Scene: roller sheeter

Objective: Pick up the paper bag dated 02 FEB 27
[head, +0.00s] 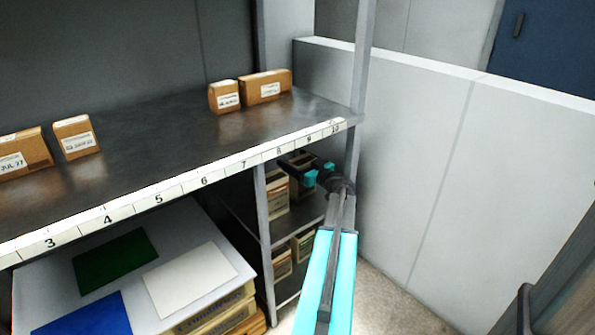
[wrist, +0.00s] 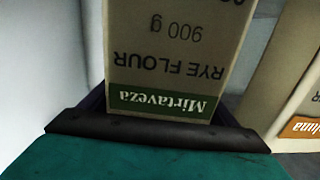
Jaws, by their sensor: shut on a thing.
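A paper bag of rye flour (wrist: 168,60) with a green Mirtaveza band fills the middle of the wrist view, its print upside down. My gripper (wrist: 160,108) is shut on this bag, with a finger along each side. No date shows on the part of the bag in view, so I cannot tell whether it reads 02 FEB 27. In the head view my gripper (head: 318,172) reaches into the upper shelf of the small rack at the right end, among paper bags. The held bag is mostly hidden there by my gripper and the shelf edge.
Another paper bag (wrist: 296,95) with an orange label stands close on the right. More bags (head: 277,196) stand on the rack, some on its lower shelf (head: 283,262). The dark numbered shelf (head: 170,125) overhangs, carrying brown boxes (head: 266,87). A pale wall (head: 430,150) is at right.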

